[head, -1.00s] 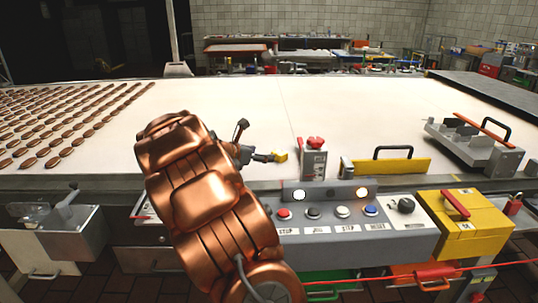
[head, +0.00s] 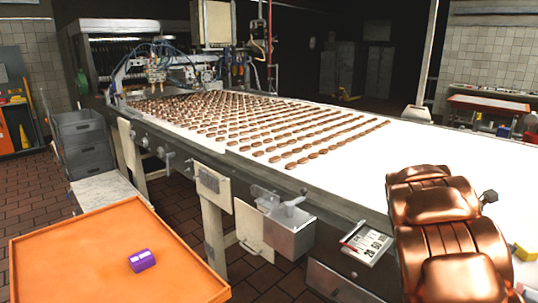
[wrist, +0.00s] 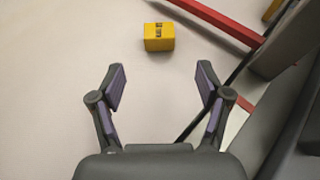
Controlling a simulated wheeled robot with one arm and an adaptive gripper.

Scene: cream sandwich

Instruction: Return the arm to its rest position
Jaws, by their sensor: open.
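My gripper (wrist: 161,82) is open in the wrist view, with its two dark fingers spread and nothing between them. It hangs over a pale surface. A small yellow block (wrist: 159,37) with dark marks lies beyond the fingertips, apart from them. In the head view my copper-coloured arm (head: 445,235) stands at the right, in front of the white conveyor belt (head: 365,150). The arm hides most of the gripper there, so its fingers cannot be made out.
Rows of brown cookies (head: 270,125) cover the belt's far left part. A red bar (wrist: 220,22) lies near the gripper's right side. An orange table (head: 90,245) with a purple package (head: 142,260) stands at the lower left. A metal box (head: 288,232) juts from the belt's front edge.

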